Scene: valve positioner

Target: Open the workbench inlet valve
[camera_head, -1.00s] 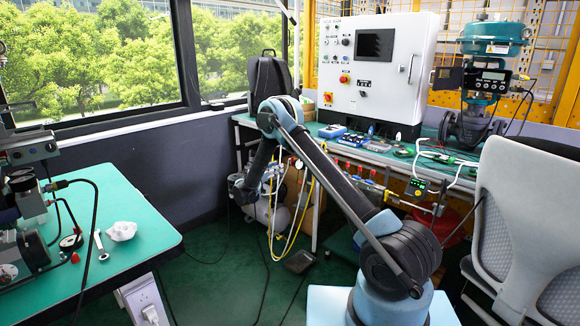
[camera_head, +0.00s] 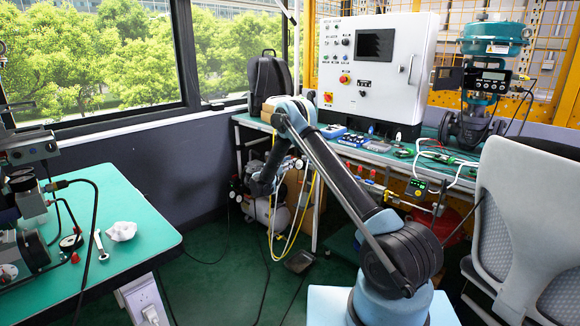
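My arm reaches from the lower right up to a raised elbow in front of the workbench (camera_head: 241,119), then down to the left. My gripper (camera_head: 250,188) is at the low end of the forearm, near the workbench's left end. It is small and dark against the hoses and equipment behind, so its fingers cannot be made out. A pipe assembly with red and yellow fittings (camera_head: 372,184) runs below the bench's front edge, right of my upper arm. I cannot tell which fitting is the inlet valve or its position. Part of the under-bench area is hidden by my arm.
A white control cabinet (camera_head: 345,95) and a valve positioner (camera_head: 492,77) stand on the workbench. A grey chair (camera_head: 525,225) blocks the right side. A green table (camera_head: 130,262) stands at left. Yellow and white hoses (camera_head: 287,225) hang near my gripper. The floor between the tables has free room.

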